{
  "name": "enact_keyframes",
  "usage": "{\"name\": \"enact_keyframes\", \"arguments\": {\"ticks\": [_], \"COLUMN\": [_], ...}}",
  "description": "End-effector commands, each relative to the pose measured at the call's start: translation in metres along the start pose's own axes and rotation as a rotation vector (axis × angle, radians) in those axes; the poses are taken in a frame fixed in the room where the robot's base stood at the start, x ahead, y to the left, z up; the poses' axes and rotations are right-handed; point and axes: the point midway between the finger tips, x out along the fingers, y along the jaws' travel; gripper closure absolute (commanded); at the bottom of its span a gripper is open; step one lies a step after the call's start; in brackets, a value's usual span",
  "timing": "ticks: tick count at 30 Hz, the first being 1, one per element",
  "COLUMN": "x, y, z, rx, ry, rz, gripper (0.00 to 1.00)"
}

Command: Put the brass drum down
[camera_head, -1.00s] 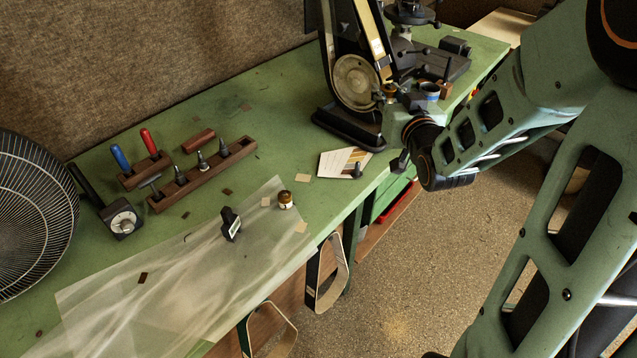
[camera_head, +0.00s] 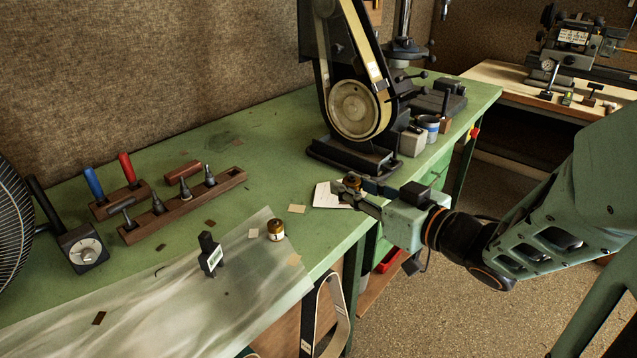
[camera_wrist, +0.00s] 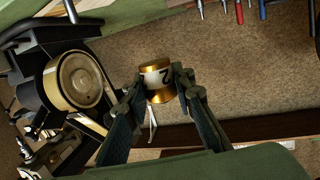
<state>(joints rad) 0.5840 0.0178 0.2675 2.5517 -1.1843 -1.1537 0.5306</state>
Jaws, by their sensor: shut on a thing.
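The brass drum (camera_head: 352,181) is held between the fingertips of my gripper (camera_head: 358,187), over the bench's front edge near the belt sander. In the wrist view the drum (camera_wrist: 157,81) has gold rims and a pale band marked 2, with the fingers (camera_wrist: 158,88) shut on its two sides. A pale card (camera_head: 326,195) lies on the bench just left of and partly behind my gripper. A second, similar brass drum (camera_head: 276,231) stands upright on the translucent sheet (camera_head: 170,310). Any gap between the held drum and the bench is hard to judge.
The belt sander (camera_head: 350,100) stands behind my gripper, with a grey block and a small tin (camera_head: 428,126) to its right. A black labelled stand (camera_head: 210,255) is on the sheet. A wooden tool rack (camera_head: 185,207) and dial gauge (camera_head: 82,248) stand left. Mid-bench is mostly clear.

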Motion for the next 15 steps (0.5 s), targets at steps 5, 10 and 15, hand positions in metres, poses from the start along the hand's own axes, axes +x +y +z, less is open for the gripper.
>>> {"name": "enact_keyframes", "arguments": {"ticks": [5,10,15], "x": [0.000,0.012,0.052], "y": [0.000,0.001,0.005], "z": [-0.001,0.005,0.018], "rx": [0.000,0.001,0.004], "ry": [0.001,0.001,0.002], "rz": [0.001,-0.003,-0.005], "gripper": [1.00,1.00,1.00]}}
